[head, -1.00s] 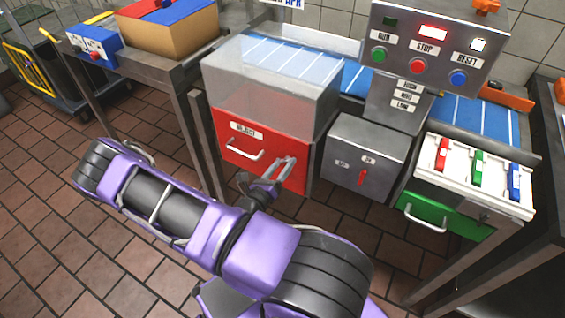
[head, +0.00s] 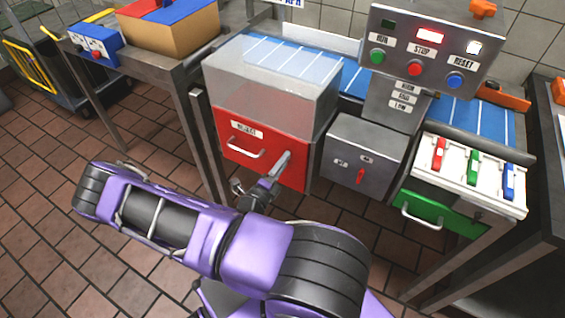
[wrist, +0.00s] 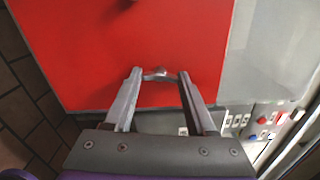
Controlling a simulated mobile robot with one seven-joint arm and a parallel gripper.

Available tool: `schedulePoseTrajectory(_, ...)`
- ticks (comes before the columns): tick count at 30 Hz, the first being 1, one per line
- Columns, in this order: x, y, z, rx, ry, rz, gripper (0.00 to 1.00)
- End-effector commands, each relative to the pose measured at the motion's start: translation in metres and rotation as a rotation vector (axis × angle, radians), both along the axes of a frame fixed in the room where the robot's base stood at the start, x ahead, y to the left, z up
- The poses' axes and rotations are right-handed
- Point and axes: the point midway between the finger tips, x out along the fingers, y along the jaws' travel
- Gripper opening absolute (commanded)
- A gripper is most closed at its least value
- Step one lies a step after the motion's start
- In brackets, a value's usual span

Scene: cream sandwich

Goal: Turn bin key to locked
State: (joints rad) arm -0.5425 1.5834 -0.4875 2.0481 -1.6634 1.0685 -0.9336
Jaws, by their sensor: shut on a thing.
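The red reject bin (head: 232,160) sits under a clear cover, with a white label and a pale handle (head: 243,149) on its front. My gripper (head: 286,157) reaches the right part of that red front, its fingers seen nearly edge-on. In the wrist view the red front (wrist: 100,45) fills the upper middle. A small grey key (wrist: 157,73) shows between the fingertips of my gripper (wrist: 159,75), which is shut on it. The fingers hide the key in the head view, and I cannot read any lock mark.
A grey box with a red switch (head: 361,176) stands right of the bin. Further right is a green drawer (head: 430,212) under red, green and blue levers. A control panel (head: 425,55) rises behind. Tiled floor lies open at the left.

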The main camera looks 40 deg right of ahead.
Motion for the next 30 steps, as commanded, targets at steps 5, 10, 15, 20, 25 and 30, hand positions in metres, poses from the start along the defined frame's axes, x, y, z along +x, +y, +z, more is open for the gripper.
schedulePoseTrajectory(5, -0.0002, -0.0001, 0.0, -0.035, 0.086, 0.0, 0.01)
schedulePoseTrajectory(10, -0.0004, -0.0003, -0.0001, -0.056, 0.137, -0.001, 0.01)
schedulePoseTrajectory(15, -0.0006, -0.0004, -0.0001, -0.066, 0.16, -0.001, 0.01)
schedulePoseTrajectory(20, -0.0007, -0.0004, -0.0001, -0.068, 0.165, -0.001, 0.01)
schedulePoseTrajectory(25, -0.0007, -0.0004, -0.0001, -0.068, 0.165, -0.001, 0.01)
schedulePoseTrajectory(30, -0.0006, -0.0004, -0.0001, -0.068, 0.165, -0.001, 0.72)
